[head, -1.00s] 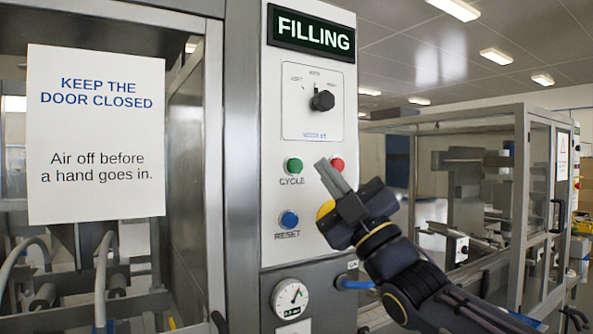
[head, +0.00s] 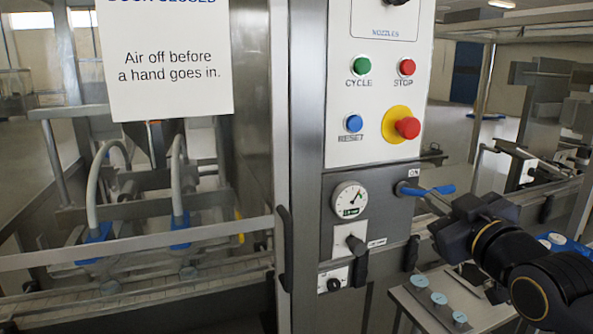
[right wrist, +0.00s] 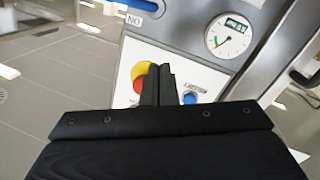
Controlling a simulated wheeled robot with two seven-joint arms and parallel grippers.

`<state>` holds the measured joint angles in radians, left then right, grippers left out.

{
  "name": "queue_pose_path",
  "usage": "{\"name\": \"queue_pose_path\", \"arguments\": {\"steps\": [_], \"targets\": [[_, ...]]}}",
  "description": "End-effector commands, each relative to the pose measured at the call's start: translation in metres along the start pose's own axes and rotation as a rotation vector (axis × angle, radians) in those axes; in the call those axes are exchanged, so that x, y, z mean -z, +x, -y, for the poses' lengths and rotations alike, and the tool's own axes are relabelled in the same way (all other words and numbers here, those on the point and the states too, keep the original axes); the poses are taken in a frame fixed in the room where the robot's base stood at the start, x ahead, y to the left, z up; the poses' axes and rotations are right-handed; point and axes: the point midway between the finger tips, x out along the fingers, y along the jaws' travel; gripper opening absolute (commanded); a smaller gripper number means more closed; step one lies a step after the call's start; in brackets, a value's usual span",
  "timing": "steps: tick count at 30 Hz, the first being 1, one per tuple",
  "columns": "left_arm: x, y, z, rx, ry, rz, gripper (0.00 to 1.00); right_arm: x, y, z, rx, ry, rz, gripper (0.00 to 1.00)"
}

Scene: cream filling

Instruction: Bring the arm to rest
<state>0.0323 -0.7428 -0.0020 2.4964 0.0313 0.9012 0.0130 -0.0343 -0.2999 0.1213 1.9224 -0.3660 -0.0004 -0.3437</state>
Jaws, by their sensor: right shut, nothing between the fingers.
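My right gripper (head: 433,202) is shut and empty, in front of the lower right part of the filling machine's panel (head: 375,80). Its arm comes in from the lower right. In the head view its fingers overlap the blue valve lever (head: 412,189); I cannot tell whether they touch it. In the right wrist view the closed fingers (right wrist: 157,80) point toward the panel, covering part of the red stop knob on its yellow disc (right wrist: 143,70). My left gripper is not in view.
A pressure gauge (head: 350,200) and a black knob (head: 355,244) sit below the buttons. The glazed door with its sign (head: 165,70) is at left, with a dark handle (head: 285,250). A grey bench with pale blue discs (head: 439,298) lies below my right arm.

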Motion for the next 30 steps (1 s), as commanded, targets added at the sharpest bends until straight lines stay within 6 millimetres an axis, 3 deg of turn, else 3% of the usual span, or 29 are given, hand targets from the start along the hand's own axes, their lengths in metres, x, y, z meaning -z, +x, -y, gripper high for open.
{"name": "queue_pose_path", "arguments": {"steps": [3,6,9,12,15,18,30], "targets": [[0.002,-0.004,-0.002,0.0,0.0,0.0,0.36,-0.074,-0.046,0.024,0.053,0.197,0.271,0.0],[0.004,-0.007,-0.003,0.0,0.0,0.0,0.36,-0.13,-0.09,0.055,0.097,0.369,0.486,0.0],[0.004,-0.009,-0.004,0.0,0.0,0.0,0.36,-0.174,-0.136,0.09,0.139,0.529,0.681,0.0],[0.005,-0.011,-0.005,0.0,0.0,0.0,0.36,-0.203,-0.177,0.123,0.179,0.66,0.839,0.0],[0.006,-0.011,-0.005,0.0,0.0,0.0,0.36,-0.22,-0.206,0.148,0.209,0.755,0.953,0.0],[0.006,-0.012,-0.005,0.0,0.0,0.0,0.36,-0.228,-0.224,0.163,0.228,0.807,1.017,0.0],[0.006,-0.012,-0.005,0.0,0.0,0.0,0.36,-0.231,-0.23,0.168,0.236,0.824,1.043,0.0]]}}
